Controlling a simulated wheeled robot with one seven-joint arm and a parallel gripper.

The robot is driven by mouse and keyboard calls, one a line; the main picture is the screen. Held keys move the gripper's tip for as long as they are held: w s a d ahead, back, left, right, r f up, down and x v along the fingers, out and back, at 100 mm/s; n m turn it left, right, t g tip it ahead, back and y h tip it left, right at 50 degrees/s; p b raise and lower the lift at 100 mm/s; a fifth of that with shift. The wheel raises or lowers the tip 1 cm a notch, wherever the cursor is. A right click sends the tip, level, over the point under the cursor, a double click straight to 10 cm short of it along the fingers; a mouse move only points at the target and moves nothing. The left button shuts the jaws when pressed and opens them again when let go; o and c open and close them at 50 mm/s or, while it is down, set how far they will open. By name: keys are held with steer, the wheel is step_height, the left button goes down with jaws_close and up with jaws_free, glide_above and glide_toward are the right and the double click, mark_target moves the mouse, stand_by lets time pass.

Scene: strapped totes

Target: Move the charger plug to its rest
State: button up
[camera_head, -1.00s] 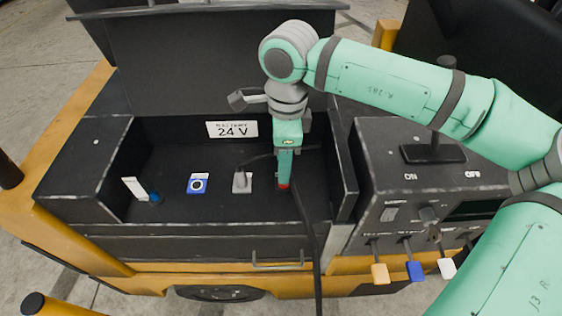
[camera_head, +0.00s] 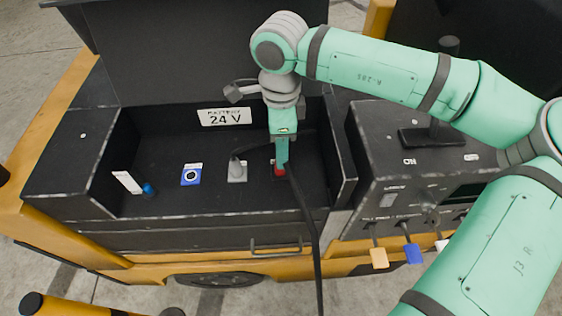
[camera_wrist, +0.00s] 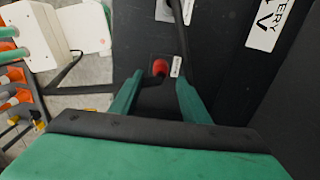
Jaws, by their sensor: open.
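My gripper (camera_head: 282,162) is right at the plug, pointing down. In the wrist view, my open fingers (camera_wrist: 158,80) straddle the red plug (camera_wrist: 160,67), which shows between and just beyond the tips. I cannot tell whether either finger touches it. A blue-and-white square with a dark round centre (camera_head: 191,176) lies further left; I cannot tell whether it is the rest.
A grey plug (camera_head: 237,168) with a cable stands on a pale plate left of the red plug. A small blue knob (camera_head: 149,189) and white tag are at far left. The bay's right wall (camera_head: 340,150) and the control console (camera_head: 420,180) are close on the right.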

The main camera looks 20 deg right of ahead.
steer(key=shift+w+f, duration=0.1)
steer(key=shift+f, duration=3)
jaws_close()
steer(key=shift+r, duration=2.95)
steer(key=shift+r, duration=0.1)
steer(key=shift+r, duration=2.95)
